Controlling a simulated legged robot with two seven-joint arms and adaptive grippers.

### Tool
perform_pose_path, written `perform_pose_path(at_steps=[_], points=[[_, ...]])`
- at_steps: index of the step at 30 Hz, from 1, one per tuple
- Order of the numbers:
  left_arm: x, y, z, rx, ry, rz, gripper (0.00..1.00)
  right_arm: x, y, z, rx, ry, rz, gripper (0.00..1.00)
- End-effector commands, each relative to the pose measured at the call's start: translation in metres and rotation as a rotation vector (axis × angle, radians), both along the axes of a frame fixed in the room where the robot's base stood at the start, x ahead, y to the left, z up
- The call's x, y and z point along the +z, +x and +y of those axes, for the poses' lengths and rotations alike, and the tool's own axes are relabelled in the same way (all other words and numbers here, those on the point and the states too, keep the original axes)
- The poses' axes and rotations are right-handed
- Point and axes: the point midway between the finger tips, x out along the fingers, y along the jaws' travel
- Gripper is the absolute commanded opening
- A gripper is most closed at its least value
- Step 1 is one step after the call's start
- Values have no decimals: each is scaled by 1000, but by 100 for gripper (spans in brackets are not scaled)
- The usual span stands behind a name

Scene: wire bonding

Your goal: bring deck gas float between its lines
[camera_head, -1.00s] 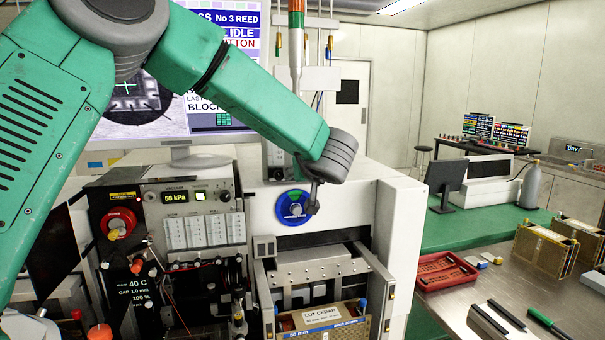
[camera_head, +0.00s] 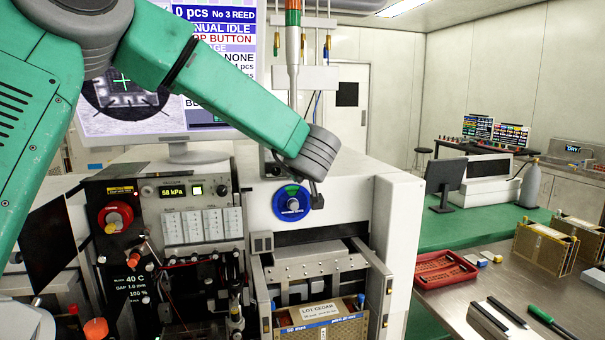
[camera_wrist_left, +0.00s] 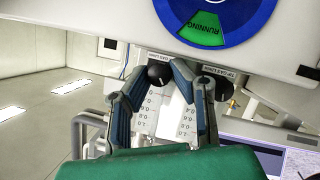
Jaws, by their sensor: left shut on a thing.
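My left arm crosses the head view from the left, and its gripper (camera_head: 317,194) shows small and partly hidden by the wrist at the machine front, by the blue dial (camera_head: 291,203). In the left wrist view the gripper fingers (camera_wrist_left: 165,88) are closed on a black knob (camera_wrist_left: 158,75) at the top of a white gas flow scale (camera_wrist_left: 150,112). A second scale labelled as tip gas (camera_wrist_left: 220,72) stands to the right, partly behind a finger. The knobbed scale's label is partly covered. I cannot make out its float or lines. My right gripper is not in view.
The blue dial's green RUNNING sector (camera_wrist_left: 202,29) lies close to the fingers. Below the dial is a magazine marked LOT CEDAR (camera_head: 322,318). A vacuum panel (camera_head: 190,200) stands at left. A red tray (camera_head: 445,268) and brass-coloured frames (camera_head: 543,250) sit on the right bench.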

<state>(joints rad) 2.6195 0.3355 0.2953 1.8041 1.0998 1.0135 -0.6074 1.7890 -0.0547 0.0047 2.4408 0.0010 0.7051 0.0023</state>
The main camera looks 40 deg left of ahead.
Motion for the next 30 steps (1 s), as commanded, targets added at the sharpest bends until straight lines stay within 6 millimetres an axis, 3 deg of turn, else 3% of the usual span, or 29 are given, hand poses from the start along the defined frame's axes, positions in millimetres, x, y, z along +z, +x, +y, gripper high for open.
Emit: perform_pose_path(at_steps=[6,7,8,22,30], points=[[3,1,1,1,2,-4,0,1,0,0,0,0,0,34],[3,1,1,1,2,-4,30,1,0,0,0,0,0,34],[3,1,1,1,2,-4,39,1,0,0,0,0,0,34],[0,-1,0,1,1,3,39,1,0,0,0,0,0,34],[2,1,-1,2,96,116,39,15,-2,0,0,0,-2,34]])
